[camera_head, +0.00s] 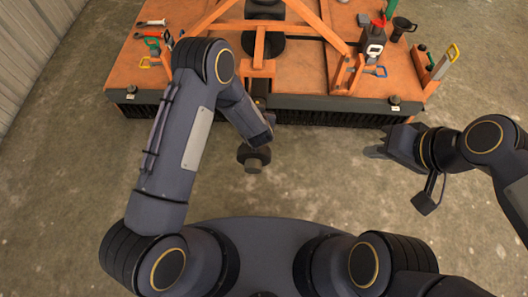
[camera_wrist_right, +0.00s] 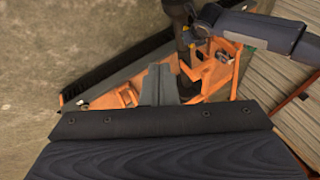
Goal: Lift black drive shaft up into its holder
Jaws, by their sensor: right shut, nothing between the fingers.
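The black drive shaft (camera_head: 254,160) points toward me from the front middle of the orange machine, its thick round end nearest me. In the right wrist view its dark end (camera_wrist_right: 179,12) shows at the top. My left gripper (camera_head: 262,141) is at the shaft just behind that end; its fingers are hidden, so its grip is unclear. My right gripper (camera_head: 374,152) is shut and empty, to the right of the shaft and apart from it. Its closed fingers also show in the right wrist view (camera_wrist_right: 160,84). An orange bracket (camera_head: 258,68) stands above the shaft; I cannot tell which part is the holder.
The orange machine deck (camera_head: 200,88) spans the far side, with a dark brush-like skirt along its front edge. Tools, a black jug (camera_head: 373,42) and a funnel-like cup (camera_head: 402,27) sit on it. A corrugated wall (camera_head: 30,50) is at left. Concrete floor before the deck is clear.

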